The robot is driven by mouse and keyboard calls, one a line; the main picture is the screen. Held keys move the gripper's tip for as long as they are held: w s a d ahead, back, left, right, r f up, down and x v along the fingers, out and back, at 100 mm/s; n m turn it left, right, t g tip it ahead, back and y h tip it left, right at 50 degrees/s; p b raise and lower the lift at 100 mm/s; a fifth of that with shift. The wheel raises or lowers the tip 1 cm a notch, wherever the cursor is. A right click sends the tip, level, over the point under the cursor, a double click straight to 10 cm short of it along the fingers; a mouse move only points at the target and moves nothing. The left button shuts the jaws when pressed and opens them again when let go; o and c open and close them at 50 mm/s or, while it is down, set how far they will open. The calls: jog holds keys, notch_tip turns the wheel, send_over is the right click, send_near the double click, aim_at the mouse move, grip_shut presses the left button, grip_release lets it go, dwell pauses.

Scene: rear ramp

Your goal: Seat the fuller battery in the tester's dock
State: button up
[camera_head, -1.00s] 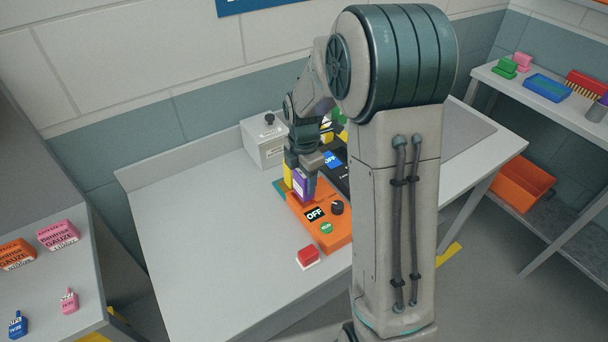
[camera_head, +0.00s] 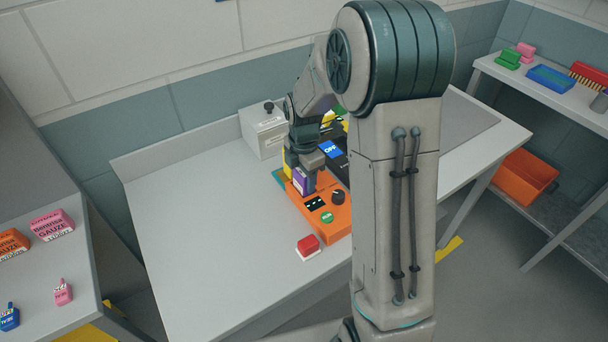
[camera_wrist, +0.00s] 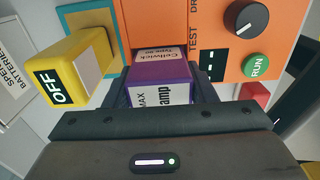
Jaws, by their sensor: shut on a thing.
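The orange tester (camera_head: 338,222) stands on the bench, with a black knob, a green RUN button and a small dark display showing dashes. My gripper (camera_head: 304,167) is shut on a purple battery (camera_head: 304,184) at the tester's far-left end. In the wrist view the purple battery (camera_wrist: 160,78) sits between both fingers, against the orange tester (camera_wrist: 225,45). Its lower end is hidden, so I cannot tell how deep it sits. A yellow block (camera_wrist: 88,62) with an OFF label stands beside it on a teal and yellow base (camera_wrist: 80,14).
A red button (camera_head: 308,244) is in front of the tester. A grey box (camera_head: 262,135) with a black knob stands behind. A dark device with a blue OFF screen (camera_head: 330,149) is partly hidden by my arm. The bench's left part (camera_head: 205,220) is clear.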

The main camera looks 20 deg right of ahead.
jog(key=shift+f, duration=0.2)
dwell(0.3)
jog(key=o, duration=1.3)
notch_tip(320, 180, up, 14)
jog(key=s+m+t, duration=0.3)
jog(key=s+m, duration=1.8)
jog(key=shift+f+m+b, duration=0.25)
jog(key=shift+m+b, duration=0.05)
jog(key=shift+b, duration=0.15)
